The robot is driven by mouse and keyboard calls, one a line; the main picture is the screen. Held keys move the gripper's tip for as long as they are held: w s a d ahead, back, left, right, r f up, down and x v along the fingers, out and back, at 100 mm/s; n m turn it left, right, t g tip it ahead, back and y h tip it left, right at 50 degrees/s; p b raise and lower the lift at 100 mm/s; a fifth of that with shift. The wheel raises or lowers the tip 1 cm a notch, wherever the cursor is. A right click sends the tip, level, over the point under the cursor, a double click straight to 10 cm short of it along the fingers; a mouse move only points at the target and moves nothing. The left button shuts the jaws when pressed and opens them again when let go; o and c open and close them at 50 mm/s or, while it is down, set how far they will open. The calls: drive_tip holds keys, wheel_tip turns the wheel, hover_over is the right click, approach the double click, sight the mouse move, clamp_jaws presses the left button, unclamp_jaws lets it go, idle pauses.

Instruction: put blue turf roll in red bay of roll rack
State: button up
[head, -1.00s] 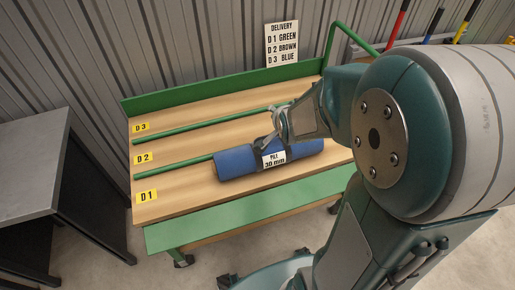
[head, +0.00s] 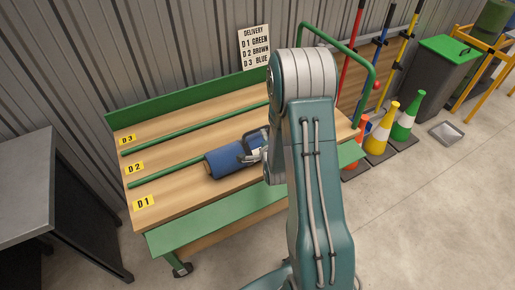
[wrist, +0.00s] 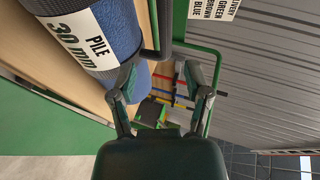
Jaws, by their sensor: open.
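The blue turf roll (head: 222,161) lies on the wooden bench in the front lane, marked D1; my arm hides its right part in the head view. In the wrist view the roll (wrist: 118,22) fills the upper left, with a white "PILE 30 mm" label. My gripper (wrist: 160,78) is open, with nothing between its fingers. Its left finger overlaps the roll's edge in the picture; I cannot tell whether they touch. In the head view my gripper (head: 257,145) is beside the roll, partly hidden by my arm. I cannot make out a red bay for certain.
A delivery sign (head: 254,47) hangs behind the bench. Red, blue and yellow poles (head: 381,62) stand at the right wall, near orange, yellow and green cones (head: 380,130) and a grey bin (head: 441,78). A grey table (head: 25,185) stands at left.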

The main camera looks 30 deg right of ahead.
sight(257, 131)
drive_tip(key=w, duration=0.2)
drive_tip(key=w+f, duration=0.1)
drive_tip(key=w, duration=0.3)
drive_tip(key=shift+a+f, duration=0.1)
drive_tip(key=shift+f, duration=0.2)
drive_tip(key=shift+w+d+f, duration=0.15)
drive_tip(key=shift+w+d, duration=0.25)
drive_tip(key=shift+d, duration=0.05)
drive_tip(key=shift+a, duration=0.15)
clamp_jaws()
